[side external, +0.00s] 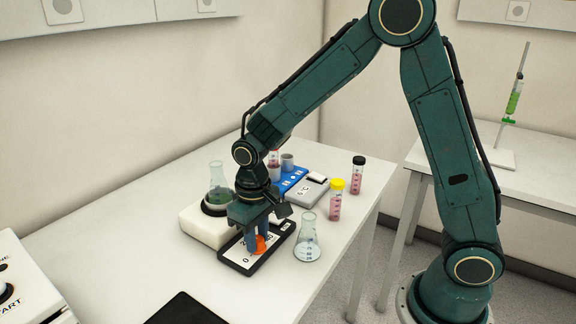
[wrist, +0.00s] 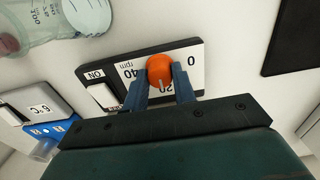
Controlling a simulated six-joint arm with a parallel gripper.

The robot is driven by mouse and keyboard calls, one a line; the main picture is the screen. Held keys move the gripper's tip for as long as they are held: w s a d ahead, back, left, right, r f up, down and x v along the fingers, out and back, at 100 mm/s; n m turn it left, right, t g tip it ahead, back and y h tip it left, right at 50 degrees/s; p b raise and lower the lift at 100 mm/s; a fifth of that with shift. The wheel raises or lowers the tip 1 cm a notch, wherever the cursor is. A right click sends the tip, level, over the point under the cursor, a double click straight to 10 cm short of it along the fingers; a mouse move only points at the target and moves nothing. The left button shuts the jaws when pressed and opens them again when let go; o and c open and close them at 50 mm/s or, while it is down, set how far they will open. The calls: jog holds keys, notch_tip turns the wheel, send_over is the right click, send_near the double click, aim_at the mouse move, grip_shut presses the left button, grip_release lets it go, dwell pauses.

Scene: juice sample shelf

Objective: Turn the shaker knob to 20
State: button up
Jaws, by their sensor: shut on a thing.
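The orange shaker knob (wrist: 160,71) sits on a black-rimmed control panel with a white face (wrist: 205,80). In the wrist view the panel shows the marks 0, 20 and 40, the word rpm and a white switch (wrist: 104,95) marked ON. A pale pointer line on the knob points down toward the 20, which is partly hidden by my fingers. My gripper (wrist: 160,85) has its two blue fingers on either side of the knob and is shut on it. In the side view the gripper (side external: 258,245) points straight down at the knob (side external: 261,244).
A white shaker (side external: 197,228) carrying a flask of green liquid (side external: 217,182) stands behind the panel. An empty-looking flask (side external: 307,240) is close to its right. Tubes with yellow (side external: 338,184) and black (side external: 359,160) caps stand farther right. A black pad (side external: 186,309) lies in front.

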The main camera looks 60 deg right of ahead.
aim_at(258, 238)
jog(key=o, duration=1)
jog(key=shift+r, duration=0.1)
notch_tip(258, 238, up, 14)
jog(key=shift+f, duration=0.15)
dwell(0.5)
